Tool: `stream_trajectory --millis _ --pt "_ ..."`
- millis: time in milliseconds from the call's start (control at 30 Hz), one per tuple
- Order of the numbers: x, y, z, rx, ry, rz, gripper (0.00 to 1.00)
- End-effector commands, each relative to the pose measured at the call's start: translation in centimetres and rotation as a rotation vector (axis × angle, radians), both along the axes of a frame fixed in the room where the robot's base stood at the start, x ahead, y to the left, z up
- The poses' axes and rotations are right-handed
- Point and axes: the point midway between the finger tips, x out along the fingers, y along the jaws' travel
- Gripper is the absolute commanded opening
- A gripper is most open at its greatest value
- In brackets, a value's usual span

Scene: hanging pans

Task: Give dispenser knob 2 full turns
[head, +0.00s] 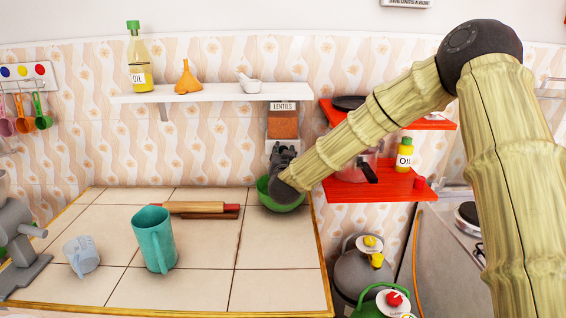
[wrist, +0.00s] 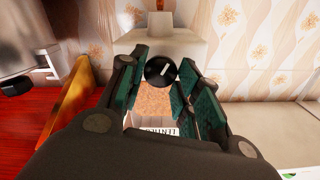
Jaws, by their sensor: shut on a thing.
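The lentils dispenser (head: 283,122) is on the wall below the white shelf, with a "LENTILS" label and orange-brown contents. In the wrist view its round black knob (wrist: 160,71) has a white mark on its face, pointing up and slightly right. My gripper (head: 282,156) is at the lower part of the dispenser, and it hides the knob in the head view. In the wrist view, the green-padded fingers of my gripper (wrist: 162,66) are on both sides of the knob, shut on it. The label shows upside down there, partly hidden.
A green bowl (head: 267,190) stands on the tiled counter (head: 205,265) below the dispenser, partly behind my wrist. A rolling pin (head: 200,207), teal pitcher (head: 153,240) and pale blue cup (head: 80,255) stand left. Red shelves (head: 370,188) with pots and an oil bottle (head: 404,155) are right.

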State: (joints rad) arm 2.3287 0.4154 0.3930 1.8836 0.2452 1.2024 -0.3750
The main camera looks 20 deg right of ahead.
Motion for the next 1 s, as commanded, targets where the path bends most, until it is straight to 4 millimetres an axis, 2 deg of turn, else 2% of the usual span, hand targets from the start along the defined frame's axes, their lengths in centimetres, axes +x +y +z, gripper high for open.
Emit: stream_trajectory --millis 1000 --pt "-0.05 -0.34 -0.66 0.929 -0.270 -0.002 0.09"
